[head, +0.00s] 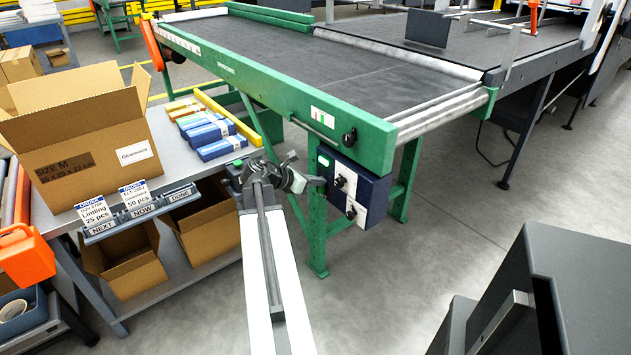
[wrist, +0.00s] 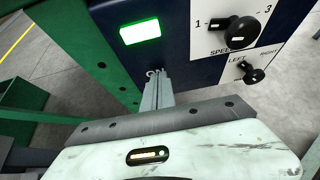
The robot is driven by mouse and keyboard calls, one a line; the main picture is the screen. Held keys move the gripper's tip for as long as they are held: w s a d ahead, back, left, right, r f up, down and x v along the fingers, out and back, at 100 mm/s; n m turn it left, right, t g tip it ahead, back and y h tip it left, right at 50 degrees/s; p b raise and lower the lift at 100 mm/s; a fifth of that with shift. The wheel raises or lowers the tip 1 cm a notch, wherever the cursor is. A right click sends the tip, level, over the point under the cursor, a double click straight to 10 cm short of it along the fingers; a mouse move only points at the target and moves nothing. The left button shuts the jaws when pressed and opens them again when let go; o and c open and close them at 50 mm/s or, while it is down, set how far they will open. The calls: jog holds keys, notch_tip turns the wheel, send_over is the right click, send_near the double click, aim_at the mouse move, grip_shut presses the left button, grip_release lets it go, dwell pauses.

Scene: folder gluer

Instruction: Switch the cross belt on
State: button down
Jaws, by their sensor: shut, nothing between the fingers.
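The cross belt (head: 300,65) is a dark belt in a green frame. A dark blue control box (head: 376,188) hangs under its near end. On the box a rectangular green button (wrist: 140,32) glows brightly; it also shows in the head view (head: 323,161). Right of it are a black speed knob (wrist: 237,31) marked 1 to 3 and a left/right knob (wrist: 250,73). My gripper (head: 318,182) is shut and empty at the box's left side. In the wrist view its fingertips (wrist: 156,74) are just below the green button; I cannot tell whether they touch the box.
A green leg (head: 316,235) stands beside the box. At left a grey table (head: 195,178) bears an open carton (head: 90,135), blue packs (head: 215,138) and signs, with cartons on its lower shelf.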

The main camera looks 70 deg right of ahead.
jog(key=shift+w+r, duration=0.15)
jog(key=p+v, duration=0.6)
jog(key=v, duration=0.7)
jog(key=shift+a+r+p, duration=0.2)
jog(key=shift+p, duration=0.15)
jog(key=shift+w, duration=0.1)
